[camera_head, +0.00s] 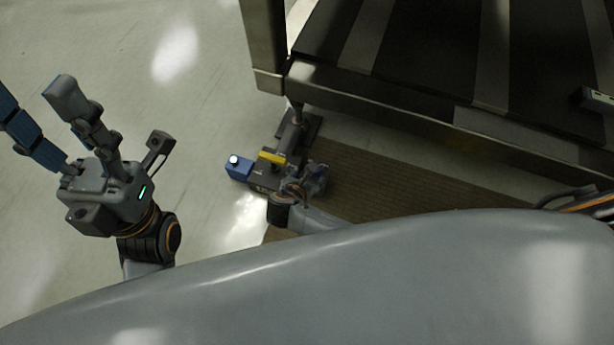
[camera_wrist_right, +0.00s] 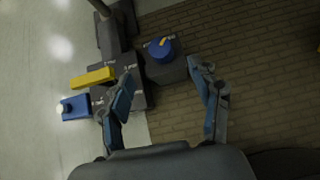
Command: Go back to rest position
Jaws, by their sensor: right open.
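My left gripper (camera_head: 34,94) is at the left of the head view, fingers spread and empty, above bare floor. My right gripper (camera_head: 314,178) is low in the middle of the head view, partly hidden by my own body. In the right wrist view, its fingers (camera_wrist_right: 163,80) are apart with nothing between them. A dark device with a yellow bar (camera_wrist_right: 93,78) and a blue box with a white button (camera_wrist_right: 75,107) lies beyond and left of them. A round blue knob with a yellow mark (camera_wrist_right: 160,48) is just ahead of the fingers.
A dark striped table (camera_head: 420,115) with a metal edge fills the upper right of the head view, close to the device. A brown ribbed mat (camera_head: 400,190) lies below it. The pale floor (camera_head: 190,110) at the left is clear.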

